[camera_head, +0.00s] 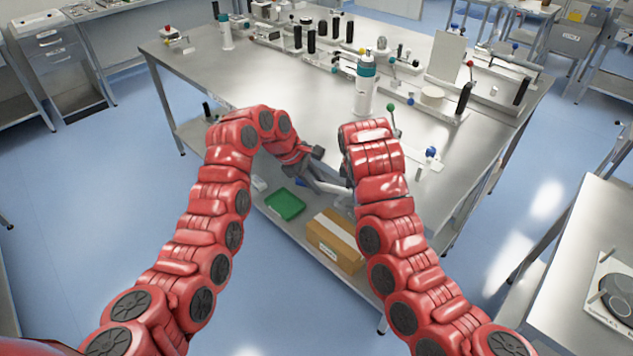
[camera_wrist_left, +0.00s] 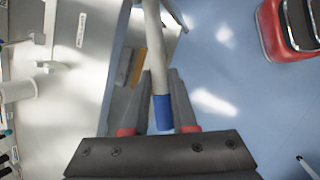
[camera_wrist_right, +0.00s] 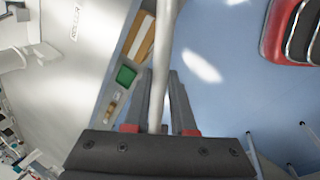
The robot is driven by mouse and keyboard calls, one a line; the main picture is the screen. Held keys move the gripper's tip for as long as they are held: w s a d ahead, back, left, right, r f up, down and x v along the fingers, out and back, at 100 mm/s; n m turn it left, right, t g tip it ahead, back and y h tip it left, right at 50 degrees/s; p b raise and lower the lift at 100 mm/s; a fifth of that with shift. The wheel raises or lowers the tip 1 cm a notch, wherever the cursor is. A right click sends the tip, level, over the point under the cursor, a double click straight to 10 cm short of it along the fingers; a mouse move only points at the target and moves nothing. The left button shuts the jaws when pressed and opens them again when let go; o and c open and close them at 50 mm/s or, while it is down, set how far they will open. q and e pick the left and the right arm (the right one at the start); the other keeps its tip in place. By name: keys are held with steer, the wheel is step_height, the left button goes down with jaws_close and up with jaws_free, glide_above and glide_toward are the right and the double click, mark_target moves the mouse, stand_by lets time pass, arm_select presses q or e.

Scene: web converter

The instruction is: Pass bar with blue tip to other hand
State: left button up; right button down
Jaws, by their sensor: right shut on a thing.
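The bar with the blue tip is light grey. In the left wrist view its shaft (camera_wrist_left: 154,50) runs down between my left gripper's fingers (camera_wrist_left: 160,98), with the blue end (camera_wrist_left: 162,112) deep between them. Whether those fingers press on it is unclear. In the right wrist view the bar (camera_wrist_right: 158,70) also passes between my right gripper's fingers (camera_wrist_right: 160,100), which are shut on it. In the head view both hands meet in front of the table; my left gripper (camera_head: 308,174) is small there, and my right arm largely hides the right gripper.
A metal workbench (camera_head: 280,95) stands ahead, with bottles and fixtures on its top. Its lower shelf holds a green tray (camera_head: 285,204) and a cardboard box (camera_head: 335,242). Another table (camera_head: 590,240) stands at the right. Blue floor is clear at left.

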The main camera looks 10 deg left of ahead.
arm_select(q)
jaws_close()
arm_select(e)
steer(key=c, duration=0.7)
jaws_free()
steer(key=shift+o, duration=0.2)
